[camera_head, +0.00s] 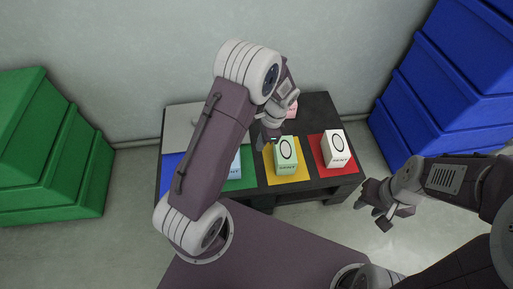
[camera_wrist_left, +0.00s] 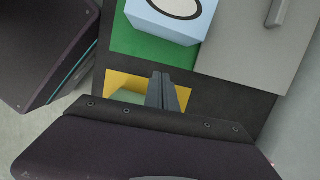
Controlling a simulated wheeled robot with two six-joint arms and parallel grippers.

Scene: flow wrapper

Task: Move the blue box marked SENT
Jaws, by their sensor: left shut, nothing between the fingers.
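The light blue box (camera_head: 236,165) stands on the green mat (camera_head: 240,184), mostly hidden behind my left arm in the head view. In the left wrist view the blue box (camera_wrist_left: 170,18) shows a black oval on its top and is cut off by the upper edge. Its lettering cannot be read. My left gripper (camera_head: 271,140) is shut and empty, above the table near the green box, to the right of the blue box. Its fingers show in the left wrist view (camera_wrist_left: 160,88). My right gripper (camera_head: 375,210) hangs off the table's right front; its finger opening is unclear.
A green box (camera_head: 286,158) stands on a yellow mat (camera_head: 288,179), and a white box (camera_head: 337,152) on a red mat (camera_head: 341,171). A pink box (camera_head: 292,110) is behind my left wrist. A grey panel (camera_head: 183,130) lies at back left. Green (camera_head: 45,150) and blue crates (camera_head: 445,85) flank the table.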

